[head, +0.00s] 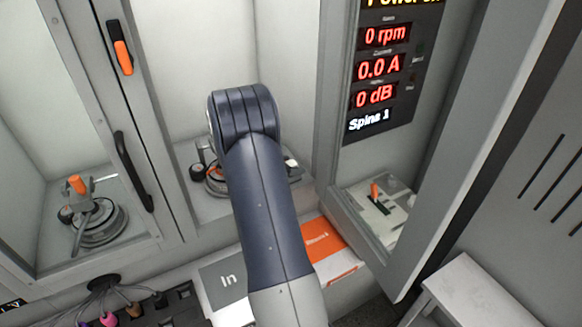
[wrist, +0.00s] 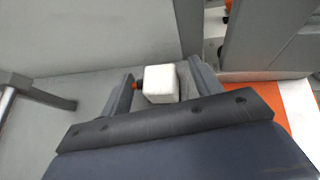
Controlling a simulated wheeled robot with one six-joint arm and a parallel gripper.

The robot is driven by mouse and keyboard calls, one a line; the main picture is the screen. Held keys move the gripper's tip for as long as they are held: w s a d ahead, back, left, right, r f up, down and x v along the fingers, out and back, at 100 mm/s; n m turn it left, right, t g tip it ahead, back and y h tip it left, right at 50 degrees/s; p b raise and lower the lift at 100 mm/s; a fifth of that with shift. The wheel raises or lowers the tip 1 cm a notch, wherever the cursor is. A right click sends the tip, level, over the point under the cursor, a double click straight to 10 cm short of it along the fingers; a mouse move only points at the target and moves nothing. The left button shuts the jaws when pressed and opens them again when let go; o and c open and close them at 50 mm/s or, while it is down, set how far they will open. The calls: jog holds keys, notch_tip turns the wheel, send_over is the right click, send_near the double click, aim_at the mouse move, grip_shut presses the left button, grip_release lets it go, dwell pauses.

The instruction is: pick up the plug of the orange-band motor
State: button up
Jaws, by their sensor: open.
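In the head view a motor with an orange band (head: 213,186) sits in the middle bay, mostly hidden behind my dark blue arm. A small white block (head: 291,164) shows just right of the arm. In the wrist view a white block (wrist: 160,84) lies between the two fingers of my open gripper (wrist: 162,75), with a small orange piece at its left side. I cannot tell for sure that this block is the motor's plug, or whether the fingers touch it. My gripper is hidden in the head view.
Another motor (head: 98,222) with an orange top stands in the left bay. A door edge with a black handle (head: 132,172) is between the bays. A red-digit display (head: 385,65) is at right. Coloured plugs (head: 108,318) are at lower left. A white-and-orange box (head: 318,240) lies in front.

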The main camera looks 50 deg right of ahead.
jog(key=shift+d+f, duration=0.2)
jog(key=shift+d, duration=0.15)
jog(key=shift+c, duration=0.3)
jog(key=c, duration=1)
jog(key=shift+r, duration=0.1)
